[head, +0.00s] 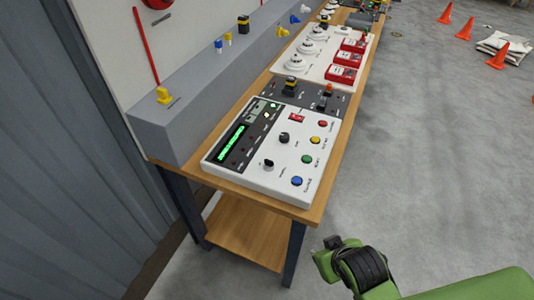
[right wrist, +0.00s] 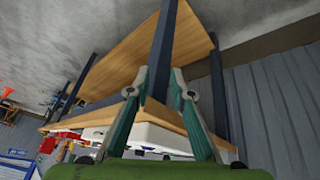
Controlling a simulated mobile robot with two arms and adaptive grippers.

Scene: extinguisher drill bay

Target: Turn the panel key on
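The white control panel (head: 240,181) lies on the wooden bench, with a lit green display (head: 231,143) on its left side. Two small black controls stand on its face, a nearer one (head: 268,163) and a farther one (head: 284,138); which is the key, and its position, is too small to tell. My right arm comes in at the lower right of the head view, beyond the bench's front edge and apart from the panel. In the right wrist view my right gripper (right wrist: 158,82) has its teal fingers apart and nothing between them. My left gripper is not in view.
Blue, green, yellow and red buttons (head: 306,159) line the panel's right side. A dark switch plate (head: 310,96) and a white board (head: 320,69) with red boxes lie farther along the bench (head: 330,160). A grey ledge (head: 182,114) runs behind.

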